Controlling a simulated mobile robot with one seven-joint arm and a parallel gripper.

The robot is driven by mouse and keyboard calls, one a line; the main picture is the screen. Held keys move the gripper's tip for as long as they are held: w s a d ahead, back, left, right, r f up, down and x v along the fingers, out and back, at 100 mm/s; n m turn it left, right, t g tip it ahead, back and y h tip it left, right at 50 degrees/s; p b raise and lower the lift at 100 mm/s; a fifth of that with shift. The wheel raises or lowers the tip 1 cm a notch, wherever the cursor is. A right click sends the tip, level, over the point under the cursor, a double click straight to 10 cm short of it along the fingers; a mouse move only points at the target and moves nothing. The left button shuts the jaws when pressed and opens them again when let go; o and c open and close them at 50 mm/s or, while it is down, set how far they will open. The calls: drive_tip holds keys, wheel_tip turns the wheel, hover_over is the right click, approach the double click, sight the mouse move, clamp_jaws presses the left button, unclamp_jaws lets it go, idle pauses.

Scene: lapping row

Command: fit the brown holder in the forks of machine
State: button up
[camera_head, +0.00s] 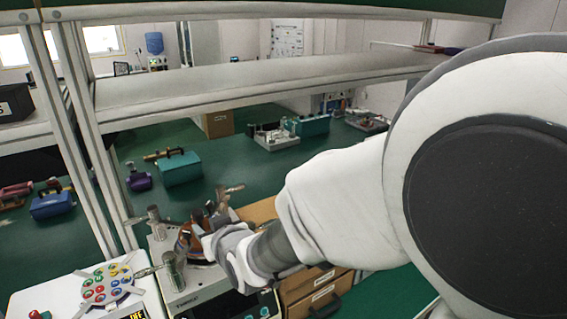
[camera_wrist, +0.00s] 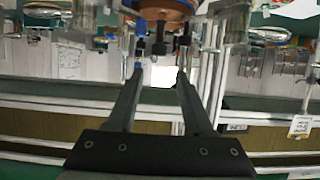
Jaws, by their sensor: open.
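A white machine (camera_head: 198,292) stands on the bench at the lower middle of the head view, with metal posts and side rods (camera_head: 173,268) on top. A brown round part (camera_head: 186,240) shows at its top, partly hidden by my arm; I cannot tell whether it is the holder or how it sits against the forks. In the wrist view a brown-orange round piece (camera_wrist: 165,8) shows at the top edge, with dark and blue fittings below it. My gripper (camera_wrist: 161,72) is open, its two fingers apart and pointing toward that piece, nothing clearly held between them.
A shelf frame upright (camera_head: 85,150) rises at the left. Teal boxes (camera_head: 180,168) and a tray (camera_head: 275,138) lie on the green bench behind.

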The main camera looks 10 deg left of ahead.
sight(199, 215)
drive_tip(key=p+x, duration=0.1)
drive_tip(key=x, duration=0.6)
drive_tip(key=shift+p+x, duration=1.15)
drive_tip(key=shift+x, duration=1.8)
drive_tip(key=shift+d+f, duration=0.15)
clamp_jaws()
